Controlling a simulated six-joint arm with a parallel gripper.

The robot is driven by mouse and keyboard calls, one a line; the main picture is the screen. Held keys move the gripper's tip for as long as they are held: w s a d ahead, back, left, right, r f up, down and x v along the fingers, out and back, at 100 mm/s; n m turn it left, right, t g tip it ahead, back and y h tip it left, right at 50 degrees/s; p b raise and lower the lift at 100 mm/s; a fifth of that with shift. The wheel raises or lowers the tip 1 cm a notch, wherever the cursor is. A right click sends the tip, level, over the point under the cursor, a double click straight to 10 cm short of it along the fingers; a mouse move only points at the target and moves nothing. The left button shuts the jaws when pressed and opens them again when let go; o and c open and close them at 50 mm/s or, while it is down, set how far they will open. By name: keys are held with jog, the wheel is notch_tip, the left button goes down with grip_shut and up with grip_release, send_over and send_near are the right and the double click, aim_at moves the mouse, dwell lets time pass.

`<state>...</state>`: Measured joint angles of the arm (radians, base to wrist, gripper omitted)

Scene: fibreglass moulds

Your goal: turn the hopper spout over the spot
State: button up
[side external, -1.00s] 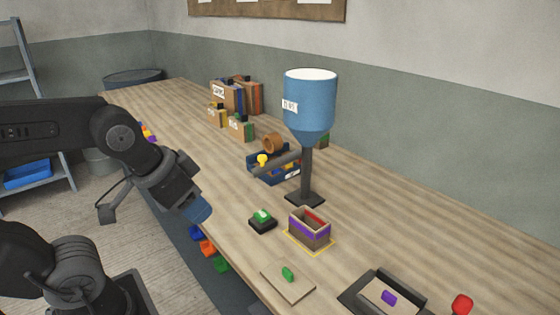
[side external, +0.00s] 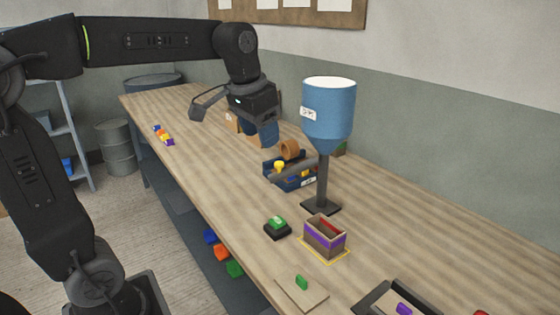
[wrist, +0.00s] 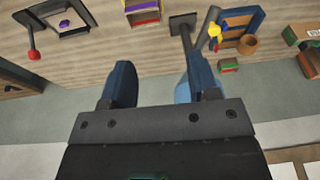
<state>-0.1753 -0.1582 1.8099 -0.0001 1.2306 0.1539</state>
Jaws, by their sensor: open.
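The blue hopper (side external: 328,115) stands on a dark post with a square foot. Its grey spout (side external: 297,170) sticks out low to the left, over the blue toolbox, with a yellow knob (side external: 279,166) near its end. The spot is a yellow outline (side external: 330,261) right of the spout, and an open box with a purple band (side external: 325,243) stands on it. My gripper (side external: 267,136) is above the table, left of the hopper and higher than the knob, apart from it. In the wrist view its fingers (wrist: 160,82) are spread and empty; the right finger partly hides the hopper (wrist: 182,94).
A black base with a green button (side external: 277,228) is left of the box. A board with a green piece (side external: 302,291) and a dark tray (side external: 374,297) are in front.

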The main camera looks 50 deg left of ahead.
jog(key=w+a+g, duration=0.2)
jog(key=w+a, duration=0.5)
jog(key=w, duration=0.2)
jog(key=g, duration=0.1)
send_over(279, 162)
notch_tip(279, 162, down, 3)
jog(key=shift+h, duration=0.3)
notch_tip(279, 162, down, 13)
jog(key=shift+d+f, duration=0.15)
jog(key=shift+c, duration=0.2)
grip_shut()
